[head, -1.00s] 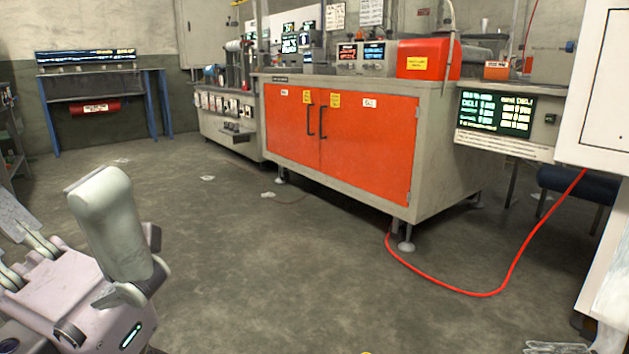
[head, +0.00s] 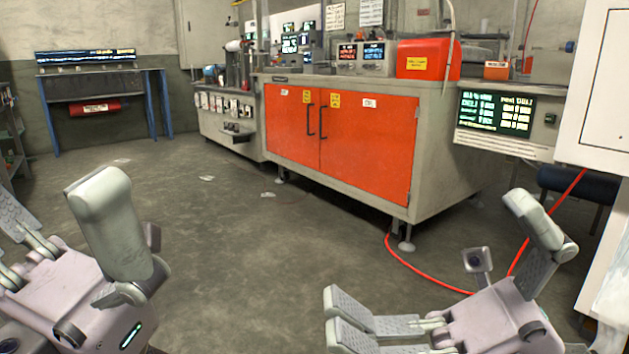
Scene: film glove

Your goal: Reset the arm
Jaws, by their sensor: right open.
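My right gripper (head: 430,258) is in the lower right of the head view, pale pink and grey. Its single finger points up and its paired fingers point left, wide apart, with nothing between them. My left gripper (head: 52,205) is in the lower left, its large finger upright and its other fingers cut by the left edge. Its fingers are spread and I see nothing held.
An orange-doored cabinet (head: 365,150) stands in the middle back. A red hose (head: 430,279) lies on the floor and runs behind my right gripper. A white cabinet (head: 600,90) is close on the right. The floor (head: 240,260) between my grippers is clear.

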